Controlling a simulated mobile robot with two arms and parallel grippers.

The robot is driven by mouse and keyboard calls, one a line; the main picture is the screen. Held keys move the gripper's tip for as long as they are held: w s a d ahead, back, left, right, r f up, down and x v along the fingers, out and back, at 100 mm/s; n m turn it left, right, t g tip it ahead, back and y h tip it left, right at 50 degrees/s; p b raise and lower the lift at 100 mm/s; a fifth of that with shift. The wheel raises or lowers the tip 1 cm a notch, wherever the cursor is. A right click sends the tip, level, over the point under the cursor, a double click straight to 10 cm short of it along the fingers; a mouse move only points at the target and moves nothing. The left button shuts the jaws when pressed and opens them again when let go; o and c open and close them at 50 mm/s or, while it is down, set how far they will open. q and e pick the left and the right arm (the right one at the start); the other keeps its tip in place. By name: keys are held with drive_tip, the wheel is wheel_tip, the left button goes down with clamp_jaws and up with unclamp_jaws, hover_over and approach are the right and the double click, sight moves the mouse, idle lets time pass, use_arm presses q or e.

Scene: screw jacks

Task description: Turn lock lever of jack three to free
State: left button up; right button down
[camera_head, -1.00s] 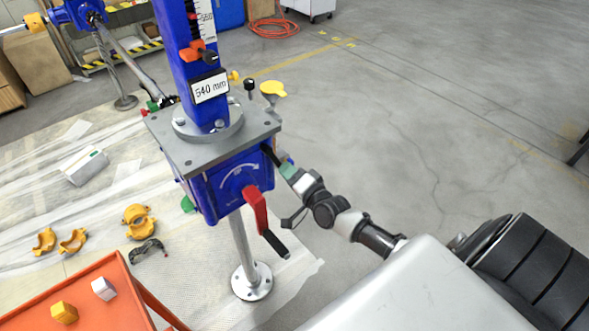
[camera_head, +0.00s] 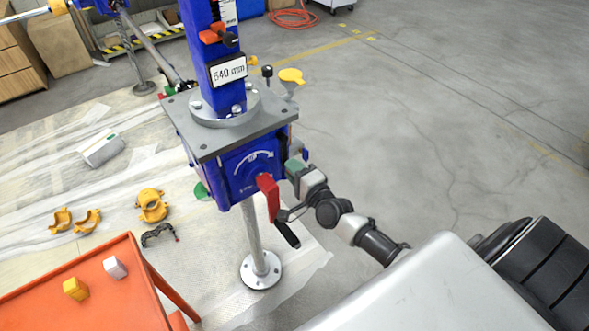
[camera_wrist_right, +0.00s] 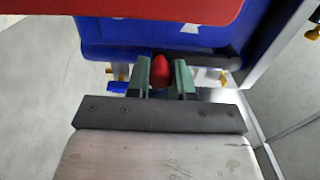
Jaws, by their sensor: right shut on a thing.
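The blue jack (camera_head: 235,190) with the grey top plate (camera_head: 190,123) and a "540 mm" label (camera_head: 228,72) stands in the middle of the head view. My right gripper (camera_head: 292,168), with green fingers, is at the right side of its housing. In the right wrist view my right gripper (camera_wrist_right: 166,78) is shut on a small red knob (camera_wrist_right: 159,72), apparently the lock lever's end, close to the blue housing (camera_wrist_right: 190,35). The knob is hidden in the head view, and the lever's setting cannot be read. My left gripper is not in view.
The red crank (camera_head: 268,197) with its black grip (camera_head: 287,235) hangs at the jack's front, close to my right wrist. An orange table (camera_head: 95,290) with a yellow cube (camera_head: 76,289) and a white cube (camera_head: 115,267) is at lower left. The floor at right is clear.

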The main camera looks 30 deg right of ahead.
drive_tip(key=c, duration=1)
unclamp_jaws()
drive_tip(key=s, duration=0.7)
drive_tip(key=s+b, duration=0.1)
drive_tip(key=s, duration=0.3)
drive_tip(key=shift+d, duration=0.35)
drive_tip(key=shift+w+f, duration=0.1)
